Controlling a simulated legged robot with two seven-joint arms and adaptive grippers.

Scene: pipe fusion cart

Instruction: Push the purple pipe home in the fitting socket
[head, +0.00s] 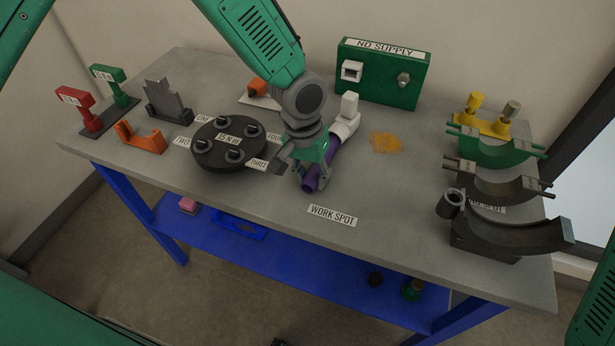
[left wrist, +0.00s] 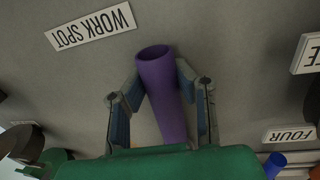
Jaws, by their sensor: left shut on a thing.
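The purple pipe (head: 311,183) lies on the bench behind the WORK SPOT label, its near end open. My left gripper (head: 306,170) is shut on it from above, with a finger on each side. In the left wrist view the pipe (left wrist: 164,90) runs between the fingers of my left gripper (left wrist: 162,72), its open end beyond the fingertips. The white fitting (head: 346,120) stands at the pipe's far end, with an upright branch. The pipe's far end meets or nearly meets the fitting; I cannot tell how deep it sits. My right gripper is not in view.
A black round turntable (head: 229,146) with several knobs stands close left of my gripper. The green NO SUPPLY box (head: 381,75) is behind the fitting. Curved clamp pieces (head: 510,232) stand at the right. The bench front around the WORK SPOT label (head: 332,216) is clear.

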